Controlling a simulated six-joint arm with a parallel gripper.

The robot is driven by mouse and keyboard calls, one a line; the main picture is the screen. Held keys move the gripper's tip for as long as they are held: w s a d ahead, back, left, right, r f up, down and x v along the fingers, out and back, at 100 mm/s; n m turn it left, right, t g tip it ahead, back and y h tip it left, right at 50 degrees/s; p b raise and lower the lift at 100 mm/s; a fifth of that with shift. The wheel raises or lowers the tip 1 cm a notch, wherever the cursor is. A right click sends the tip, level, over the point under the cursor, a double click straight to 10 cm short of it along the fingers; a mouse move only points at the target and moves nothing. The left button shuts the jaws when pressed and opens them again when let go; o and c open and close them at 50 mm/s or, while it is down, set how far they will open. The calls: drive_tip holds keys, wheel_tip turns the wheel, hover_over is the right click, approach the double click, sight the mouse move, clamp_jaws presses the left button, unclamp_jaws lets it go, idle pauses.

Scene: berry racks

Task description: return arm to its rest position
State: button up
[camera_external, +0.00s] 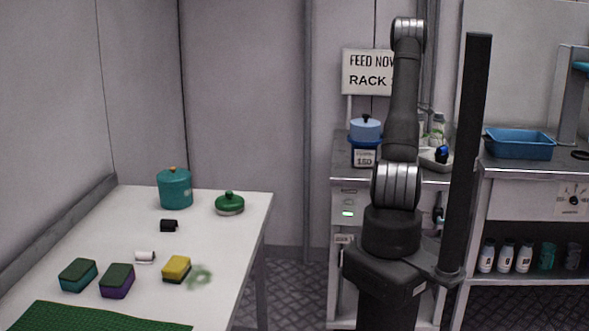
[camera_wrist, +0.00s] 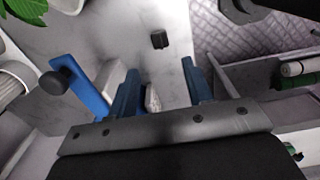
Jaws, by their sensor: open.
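My arm (camera_external: 403,120) stands nearly upright in the external view, on its dark base right of the white table. My gripper (camera_wrist: 165,85) shows in the wrist view as two blue fingers spread apart, with a clear gap between them. No held object shows between the fingertips. A small dark block (camera_wrist: 159,40) lies on a pale surface beyond the tips, apart from them. In the external view I cannot make out the gripper clearly; the arm hides part of the bench behind it.
The white table (camera_external: 240,255) holds a teal pot (camera_external: 174,189), a green lid (camera_external: 229,204), several sponges and a green mat (camera_external: 95,318). A dark post (camera_external: 466,150) stands right of my arm. Behind are metal benches with a blue tray (camera_external: 519,144) and bottles below.

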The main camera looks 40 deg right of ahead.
drive_tip(key=shift+r, duration=0.55)
drive_tip(key=shift+f, duration=0.1)
drive_tip(key=shift+f, duration=4.3)
drive_tip(key=shift+f, duration=0.1)
